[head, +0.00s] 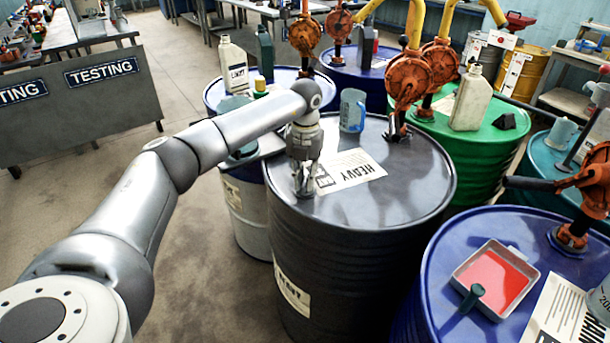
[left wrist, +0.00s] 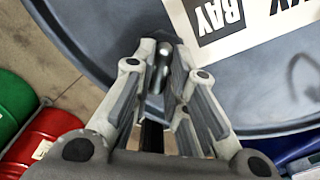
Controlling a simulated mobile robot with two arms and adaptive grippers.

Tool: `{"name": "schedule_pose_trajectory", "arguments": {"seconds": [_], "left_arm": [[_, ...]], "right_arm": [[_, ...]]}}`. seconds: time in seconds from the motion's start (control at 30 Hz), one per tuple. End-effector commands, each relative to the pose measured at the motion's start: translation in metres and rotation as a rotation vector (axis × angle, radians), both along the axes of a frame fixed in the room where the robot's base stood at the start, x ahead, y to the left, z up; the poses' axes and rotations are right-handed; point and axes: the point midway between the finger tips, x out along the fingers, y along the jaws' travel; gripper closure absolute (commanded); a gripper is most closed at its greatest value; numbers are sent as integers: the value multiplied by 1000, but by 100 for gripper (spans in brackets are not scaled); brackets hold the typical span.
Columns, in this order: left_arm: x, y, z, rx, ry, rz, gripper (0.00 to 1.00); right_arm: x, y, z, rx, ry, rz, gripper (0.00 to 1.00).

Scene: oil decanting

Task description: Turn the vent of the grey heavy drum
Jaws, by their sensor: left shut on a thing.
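The grey heavy drum (head: 405,205) stands in the middle of the head view, with a "HEAVY" sheet (head: 350,172) on its lid. My left gripper (head: 305,188) points down at the left part of the lid, near the rim. In the left wrist view my left gripper (left wrist: 159,68) is shut on a small dark upright piece, the vent (left wrist: 161,56), which stands between the fingertips. In the head view the fingers hide most of the vent. My right gripper is not in view.
A blue jug (head: 352,110) and an orange pump (head: 408,80) stand at the back of the grey lid. A blue drum (head: 450,250) at the front right bears a tray of red liquid (head: 497,280). A green drum (head: 485,140) stands behind. Open floor (head: 190,215) lies left.

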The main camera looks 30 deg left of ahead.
Motion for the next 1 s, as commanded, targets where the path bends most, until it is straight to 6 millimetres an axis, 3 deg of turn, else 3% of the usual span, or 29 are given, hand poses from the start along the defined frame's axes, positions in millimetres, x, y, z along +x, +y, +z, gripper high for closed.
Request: {"name": "schedule_pose_trajectory", "arguments": {"seconds": [0.5,1.0], "left_arm": [[1,0,1,0,-2,-434,100],[1,-1,1,0,-2,-597,100]], "right_arm": [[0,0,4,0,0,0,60],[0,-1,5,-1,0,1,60]]}}
